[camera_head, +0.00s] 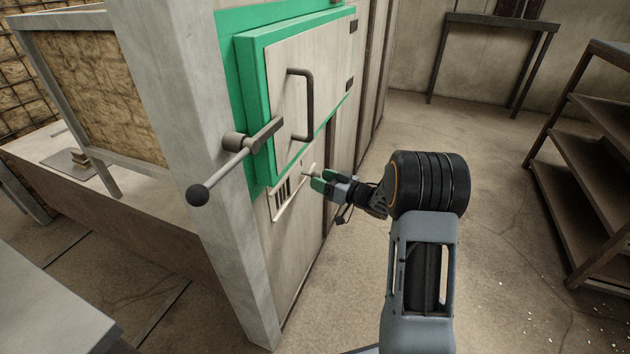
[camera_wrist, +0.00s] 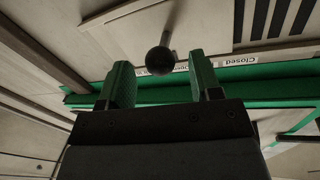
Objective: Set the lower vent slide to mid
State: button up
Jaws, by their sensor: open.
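The lower vent (camera_head: 283,196) sits below the green-framed door, with several dark slots showing at its left end. Its slide knob (camera_wrist: 160,60), a dark round ball on a short stem, stands out from a pale plate (camera_wrist: 195,25) in the wrist view. The vent slots (camera_wrist: 272,18) lie to the knob's right there. A label reading "Closed" (camera_wrist: 237,59) shows below the slots; another label is partly hidden by a finger. My gripper (camera_head: 322,179) is open in front of the vent. In the wrist view the knob appears between its green fingertips; contact cannot be told.
The door (camera_head: 290,80) has a dark pull handle (camera_head: 302,105). A latch lever with a black ball (camera_head: 198,195) juts out left of the vent. Shelving (camera_head: 590,150) stands at the right, a small table (camera_head: 495,22) at the back. The floor between is clear.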

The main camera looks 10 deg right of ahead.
aim_at(310, 174)
jog(key=shift+x, duration=1.5)
grip_shut()
